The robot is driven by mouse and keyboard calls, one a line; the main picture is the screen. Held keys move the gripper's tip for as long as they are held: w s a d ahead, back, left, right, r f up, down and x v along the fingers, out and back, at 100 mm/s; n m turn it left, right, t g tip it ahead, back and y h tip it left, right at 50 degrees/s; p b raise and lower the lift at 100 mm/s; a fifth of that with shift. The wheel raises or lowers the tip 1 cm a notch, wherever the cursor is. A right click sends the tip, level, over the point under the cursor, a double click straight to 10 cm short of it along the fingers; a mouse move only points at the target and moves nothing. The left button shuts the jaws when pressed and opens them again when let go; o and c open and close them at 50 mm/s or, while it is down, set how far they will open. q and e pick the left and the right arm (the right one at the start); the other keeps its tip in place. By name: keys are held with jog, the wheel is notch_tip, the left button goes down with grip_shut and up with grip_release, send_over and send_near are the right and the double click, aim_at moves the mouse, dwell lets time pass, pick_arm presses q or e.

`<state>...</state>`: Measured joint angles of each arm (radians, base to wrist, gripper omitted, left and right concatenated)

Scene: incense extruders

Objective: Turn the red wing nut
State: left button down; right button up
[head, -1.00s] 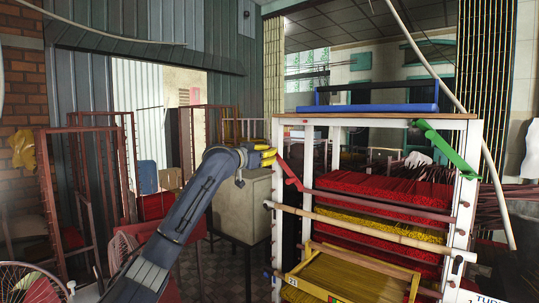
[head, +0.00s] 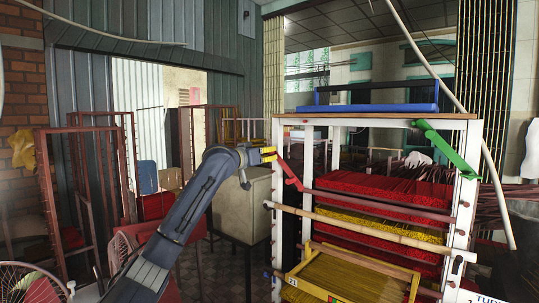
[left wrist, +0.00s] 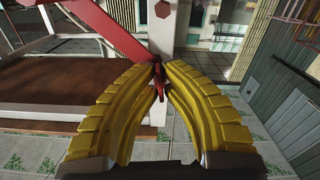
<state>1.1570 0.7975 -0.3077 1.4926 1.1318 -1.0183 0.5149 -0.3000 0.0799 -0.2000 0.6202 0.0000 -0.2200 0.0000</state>
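The red wing nut (left wrist: 158,88) is a small red piece between the yellow fingers of my left gripper (left wrist: 160,68) in the left wrist view. The fingertips have come together around it and partly hide it. A slanted red arm (left wrist: 108,30) runs down to the same spot on the white post. In the head view my left gripper (head: 273,154) is at the upper left post of the white rack (head: 278,235), by the top end of the red arm (head: 289,172). The nut itself cannot be made out there. My right gripper is in neither view.
The rack holds trays of red and yellow sticks (head: 375,205), with bamboo bars (head: 360,222) across its front. A green arm (head: 447,150) is on its right post. A blue tray (head: 375,107) lies on top. A beige cabinet (head: 245,205) stands left of the rack.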

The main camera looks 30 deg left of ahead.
pick_arm(q)
jog(key=c, duration=1.5)
grip_release()
jog(key=s, duration=0.4)
jog(key=s+a, duration=0.1)
jog(key=s, duration=0.7)
jog(key=shift+a, duration=0.25)
